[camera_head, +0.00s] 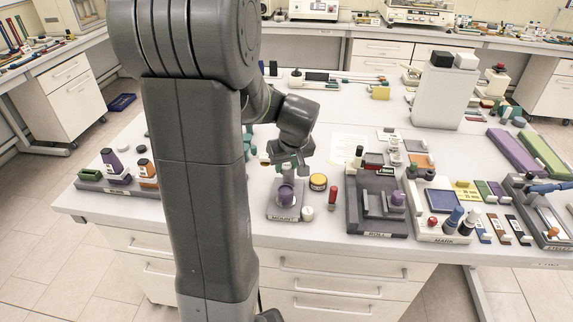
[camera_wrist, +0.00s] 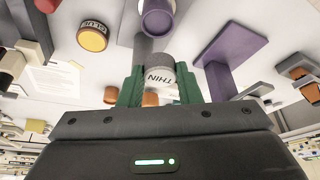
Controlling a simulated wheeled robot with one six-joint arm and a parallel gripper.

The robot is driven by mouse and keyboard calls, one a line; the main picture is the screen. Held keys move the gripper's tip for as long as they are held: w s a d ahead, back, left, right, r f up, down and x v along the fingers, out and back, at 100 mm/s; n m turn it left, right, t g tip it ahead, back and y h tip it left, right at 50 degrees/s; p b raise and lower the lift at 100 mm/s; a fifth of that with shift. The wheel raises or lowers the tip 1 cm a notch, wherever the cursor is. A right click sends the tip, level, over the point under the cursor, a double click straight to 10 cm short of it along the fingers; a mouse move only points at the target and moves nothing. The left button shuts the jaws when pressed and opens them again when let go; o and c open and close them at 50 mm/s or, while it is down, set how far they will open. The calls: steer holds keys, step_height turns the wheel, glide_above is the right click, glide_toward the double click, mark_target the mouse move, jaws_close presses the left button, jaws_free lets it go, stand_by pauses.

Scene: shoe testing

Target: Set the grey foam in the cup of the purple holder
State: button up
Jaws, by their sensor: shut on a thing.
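My gripper (camera_wrist: 160,90), with green fingers, is shut on the grey foam (camera_wrist: 158,62), a grey cylinder with a pale band lettered THIN. In the wrist view the cup of the purple holder (camera_wrist: 157,17) lies just beyond the foam; the foam appears apart from it. In the head view my gripper (camera_head: 287,168) hangs just above the purple holder (camera_head: 286,195), which stands upright on the grey MOUNT base. The foam is hard to make out in the head view, and the inside of the cup is hidden there.
A yellow-topped GLUE jar (camera_head: 318,182) and a red-capped stick (camera_head: 332,196) stand right of the MOUNT base (camera_head: 285,215). The dark ROLL station (camera_head: 378,224) is farther right. A purple plate (camera_wrist: 231,50) shows in the wrist view. Tabletop left of the base is partly hidden by my arm.

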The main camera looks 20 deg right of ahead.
steer(key=shift+f+b, duration=2.55)
steer(key=shift+f, duration=0.4)
steer(key=shift+b, duration=0.5)
steer(key=shift+f+b, duration=0.7)
steer(key=shift+f, duration=0.05)
steer(key=shift+r, duration=0.3)
steer(key=shift+r, duration=0.25)
stand_by(1.6)
steer(key=shift+f+b, duration=0.25)
steer(key=shift+b, duration=0.15)
steer(key=shift+f, duration=0.25)
